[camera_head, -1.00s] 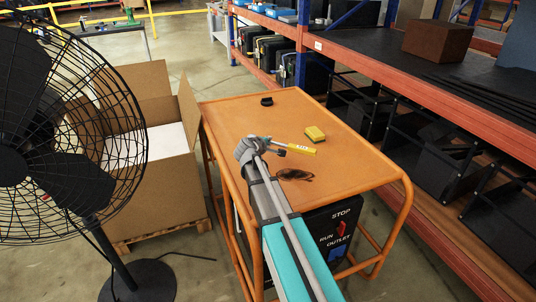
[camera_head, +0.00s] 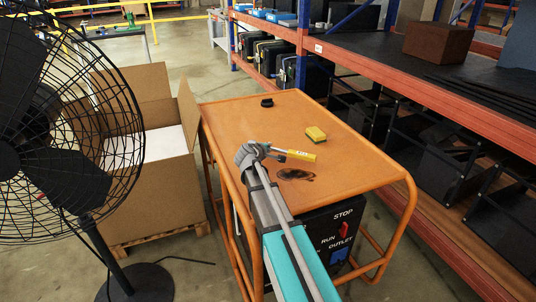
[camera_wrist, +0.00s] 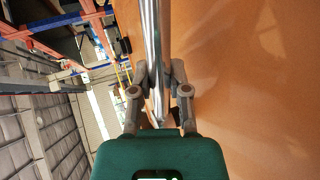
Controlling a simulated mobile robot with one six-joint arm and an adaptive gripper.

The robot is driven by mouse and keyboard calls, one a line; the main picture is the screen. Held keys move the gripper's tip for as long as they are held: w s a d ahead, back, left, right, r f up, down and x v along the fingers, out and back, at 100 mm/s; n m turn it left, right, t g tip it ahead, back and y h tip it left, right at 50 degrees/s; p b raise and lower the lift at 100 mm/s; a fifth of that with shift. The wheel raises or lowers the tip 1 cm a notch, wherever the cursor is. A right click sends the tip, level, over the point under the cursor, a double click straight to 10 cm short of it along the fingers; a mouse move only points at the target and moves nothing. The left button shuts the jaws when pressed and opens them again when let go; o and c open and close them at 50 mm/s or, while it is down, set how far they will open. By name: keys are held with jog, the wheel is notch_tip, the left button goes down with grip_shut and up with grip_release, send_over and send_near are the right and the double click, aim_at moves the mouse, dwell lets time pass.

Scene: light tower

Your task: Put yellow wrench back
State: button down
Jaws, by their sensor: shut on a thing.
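The yellow wrench (camera_head: 302,155) shows by its yellow handle, with a bright metal shaft running left into my gripper (camera_head: 264,148). My gripper is at the middle of the orange cart top (camera_head: 235,118). In the wrist view, the metal shaft (camera_wrist: 152,40) runs between the two fingers of my gripper (camera_wrist: 159,72), which is shut on it. A dark shadow lies on the cart top in front of the handle, so the wrench appears held above the surface. The far end of the wrench is hard to make out.
A yellow and dark block (camera_head: 316,134) and a small black object (camera_head: 267,102) lie on the cart top. A fan (camera_head: 60,130) and an open cardboard box (camera_head: 155,190) stand at the left. Loaded shelving (camera_head: 440,90) runs along the right. The cart's far part is mostly clear.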

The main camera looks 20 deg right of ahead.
jog(key=shift+f, duration=0.4)
jog(key=c, duration=0.9)
grip_release()
jog(key=shift+r, duration=0.1)
jog(key=shift+r, duration=0.15)
jog(key=shift+s+a+r, duration=0.1)
jog(key=shift+s+a, duration=0.1)
jog(key=p+v, duration=0.4)
jog(key=v, duration=0.7)
jog(key=shift+s+a+r, duration=0.1)
jog(key=shift+s+a, duration=0.05)
jog(key=shift+r+p, duration=0.15)
jog(key=shift+p, duration=0.25)
